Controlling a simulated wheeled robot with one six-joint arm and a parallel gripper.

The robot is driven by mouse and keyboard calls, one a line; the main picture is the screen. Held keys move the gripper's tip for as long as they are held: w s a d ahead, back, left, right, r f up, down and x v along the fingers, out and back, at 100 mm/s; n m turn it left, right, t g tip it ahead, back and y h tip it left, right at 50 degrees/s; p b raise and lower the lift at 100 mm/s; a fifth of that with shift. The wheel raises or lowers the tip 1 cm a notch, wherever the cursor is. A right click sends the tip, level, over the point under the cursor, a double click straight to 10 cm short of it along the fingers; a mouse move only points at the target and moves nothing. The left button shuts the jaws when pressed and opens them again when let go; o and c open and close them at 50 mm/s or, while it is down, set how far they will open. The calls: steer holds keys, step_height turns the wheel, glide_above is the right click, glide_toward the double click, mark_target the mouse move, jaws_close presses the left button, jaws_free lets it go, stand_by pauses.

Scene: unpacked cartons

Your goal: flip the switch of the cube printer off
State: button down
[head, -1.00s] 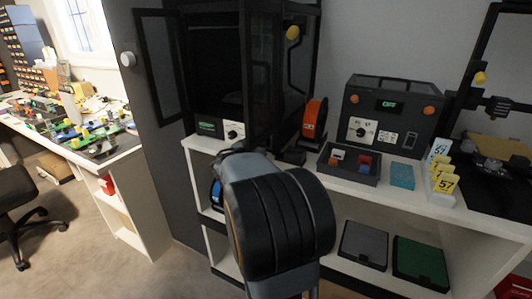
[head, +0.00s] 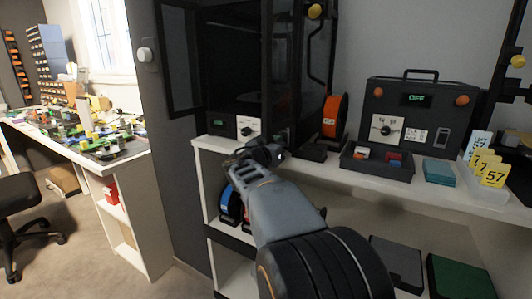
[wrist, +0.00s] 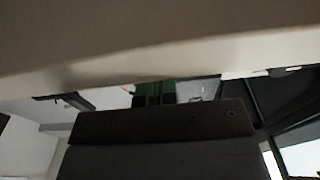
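The tall black box-shaped printer (head: 238,61), apparently the cube printer, stands on the white shelf with a door swung open at its left. Its lower front has a small green-lit display (head: 219,123) and a white panel with a dark knob-like switch (head: 248,128). The display text is too small to read. My gripper (head: 262,154) is just below and slightly right of that panel, near the shelf's front edge, with no clear contact. Its fingers are too small and dark to tell open from shut. The wrist view shows a broad pale surface close up and a dark block, neither clearly identifiable.
Right of the printer are an orange spool (head: 334,116), a dark parts tray (head: 375,161), a black control box (head: 415,115) reading OFF, a teal box (head: 439,173) and numbered cards (head: 492,173). The white shelf edge (head: 335,176) runs below my gripper's height.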

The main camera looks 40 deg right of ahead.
steer(key=shift+s+a+f+b, duration=0.15)
steer(key=shift+s+f+b, duration=0.05)
steer(key=shift+b, duration=0.25)
steer(key=r+b+v, duration=0.1)
steer(key=v, duration=1.2)
steer(key=shift+a+f, duration=0.35)
